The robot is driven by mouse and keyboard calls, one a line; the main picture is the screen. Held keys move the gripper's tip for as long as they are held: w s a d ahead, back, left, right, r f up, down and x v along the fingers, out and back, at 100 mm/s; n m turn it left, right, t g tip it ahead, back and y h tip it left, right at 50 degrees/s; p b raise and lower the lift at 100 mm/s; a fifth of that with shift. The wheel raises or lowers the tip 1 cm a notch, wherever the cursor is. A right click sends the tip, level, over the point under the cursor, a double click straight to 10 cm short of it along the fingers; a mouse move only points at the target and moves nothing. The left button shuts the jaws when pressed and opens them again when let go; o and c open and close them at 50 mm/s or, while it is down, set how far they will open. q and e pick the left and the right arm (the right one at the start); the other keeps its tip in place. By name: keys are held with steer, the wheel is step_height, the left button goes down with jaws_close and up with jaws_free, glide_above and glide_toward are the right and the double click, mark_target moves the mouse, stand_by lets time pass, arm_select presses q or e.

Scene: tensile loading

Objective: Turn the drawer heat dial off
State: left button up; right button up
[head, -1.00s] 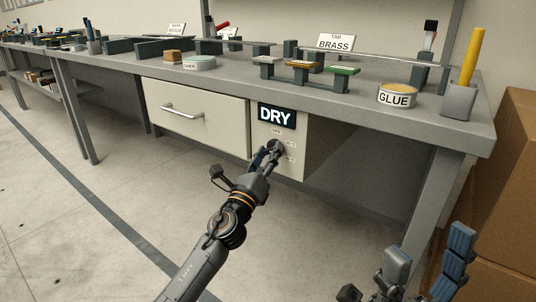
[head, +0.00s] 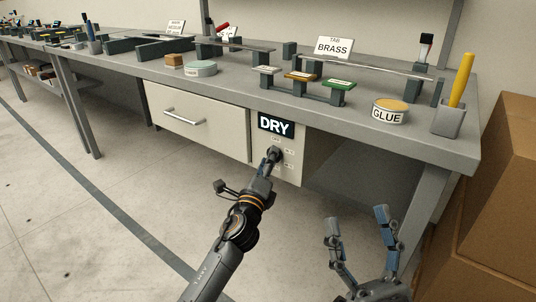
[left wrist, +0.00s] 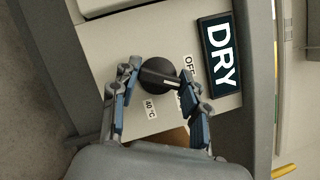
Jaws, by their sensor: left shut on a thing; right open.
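The heat dial (left wrist: 152,72) is a round black knob with a pale pointer mark, on the panel right of the drawer (head: 197,120), under the DRY sign (head: 276,125). In the left wrist view its mark points right, near the OFF label (left wrist: 188,66); I cannot tell whether it lines up exactly. A 40 °C label (left wrist: 150,108) sits below it; another label is mostly hidden by a finger. My left gripper (left wrist: 157,84) is shut on the dial, one finger on each side. My right gripper (head: 358,222) is open and empty, low in front of the bench.
The bench top (head: 420,140) carries a glue tin (head: 389,112), a grey holder (head: 448,121) with a yellow stick, and small tab stands. Cardboard boxes (head: 500,190) stand at the right. The drawer is closed. The floor at the left is clear.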

step_height(320, 180, down, 18)
steer(key=w+d+g+h+p, duration=0.2)
steer(key=g+h+p, duration=0.2)
steer(key=g, duration=0.8)
arm_select(q)
steer(key=n+g+p, duration=0.1)
steer(key=n+p, duration=0.1)
steer(key=n, duration=0.1)
steer(key=n+y+p, duration=0.1)
steer(key=n+p, duration=0.1)
steer(key=n, duration=0.1)
steer(key=shift+g+y, duration=0.3)
steer(key=shift+g, duration=0.1)
arm_select(e)
steer(key=s+d+f+g+h, duration=0.1)
steer(key=s+d+f+g, duration=0.1)
steer(key=s+f+g, duration=0.2)
steer(key=s+d+f+m+g+h, duration=0.1)
steer(key=s+d+f+g, duration=0.2)
steer(key=s, duration=0.7)
step_height(320, 180, down, 2)
steer(key=g, duration=0.3)
steer(key=shift+s+d+h, duration=0.15)
steer(key=shift+s+h, duration=0.1)
steer(key=shift+h, duration=0.05)
arm_select(q)
steer(key=shift+n, duration=0.3)
steer(key=o, duration=1.1)
steer(key=shift+o, duration=0.2)
